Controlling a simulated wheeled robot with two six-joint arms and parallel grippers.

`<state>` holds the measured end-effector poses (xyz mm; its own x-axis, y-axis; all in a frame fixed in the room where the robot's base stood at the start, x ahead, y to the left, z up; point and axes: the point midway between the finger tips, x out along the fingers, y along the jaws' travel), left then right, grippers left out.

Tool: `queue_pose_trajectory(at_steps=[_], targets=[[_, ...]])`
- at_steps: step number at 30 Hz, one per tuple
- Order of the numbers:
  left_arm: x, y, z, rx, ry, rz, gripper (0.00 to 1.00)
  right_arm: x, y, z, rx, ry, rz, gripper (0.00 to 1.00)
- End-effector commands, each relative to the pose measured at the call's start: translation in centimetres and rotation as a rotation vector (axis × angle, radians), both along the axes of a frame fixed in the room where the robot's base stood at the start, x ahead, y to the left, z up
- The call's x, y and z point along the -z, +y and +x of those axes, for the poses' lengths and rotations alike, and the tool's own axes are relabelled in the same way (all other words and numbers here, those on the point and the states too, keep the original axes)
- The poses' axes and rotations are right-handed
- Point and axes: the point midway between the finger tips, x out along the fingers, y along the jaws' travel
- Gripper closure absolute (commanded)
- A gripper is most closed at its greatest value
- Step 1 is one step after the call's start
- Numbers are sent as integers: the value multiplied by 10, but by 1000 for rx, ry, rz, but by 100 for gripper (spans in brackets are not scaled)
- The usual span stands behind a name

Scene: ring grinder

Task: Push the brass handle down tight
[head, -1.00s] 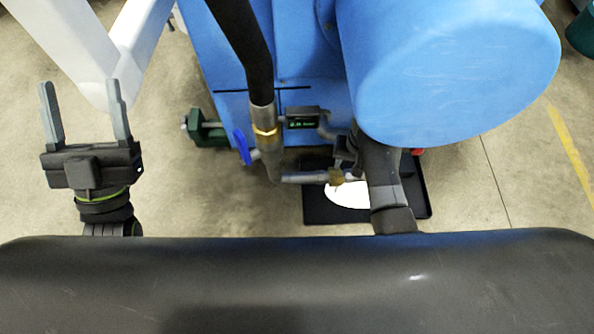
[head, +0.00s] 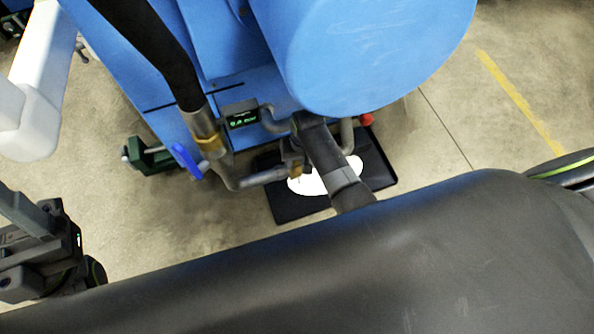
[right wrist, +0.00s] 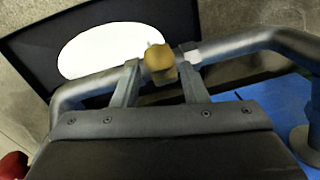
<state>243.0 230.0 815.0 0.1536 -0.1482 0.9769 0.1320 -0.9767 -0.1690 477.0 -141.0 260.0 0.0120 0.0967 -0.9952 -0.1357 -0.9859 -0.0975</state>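The brass handle (right wrist: 160,62) sits on a grey pipe in the right wrist view, and shows small in the head view (head: 296,171). My right gripper (right wrist: 160,80) is open, with one finger on each side of the handle and gaps between. Whether either finger touches it I cannot tell. In the head view my right gripper (head: 293,154) is small and partly hidden by its own arm. My left gripper (head: 25,213) is at the left edge, empty and far from the handle; its opening is unclear.
A blue machine (head: 370,50) with a large drum fills the top. A black hose (head: 150,45), a blue lever (head: 187,160) and a green clamp (head: 150,156) lie left of the handle. A black tray (head: 290,208) with a white patch is below it on the concrete floor.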

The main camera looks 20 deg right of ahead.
Motion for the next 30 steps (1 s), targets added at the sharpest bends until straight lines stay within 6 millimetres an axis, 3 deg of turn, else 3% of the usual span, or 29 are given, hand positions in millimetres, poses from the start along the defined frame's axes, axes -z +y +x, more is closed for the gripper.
queue_pose_trajectory(at_steps=[1,7,21,30], targets=[[10,1,-1,7,-11,-12,37,15,1,0,0,1,0,60],[20,5,-4,30,-39,-47,37,39,4,0,0,0,0,60],[22,6,-6,41,-52,-62,37,47,5,1,0,-1,0,60],[22,6,-6,41,-52,-63,37,46,4,1,0,-1,0,100]])
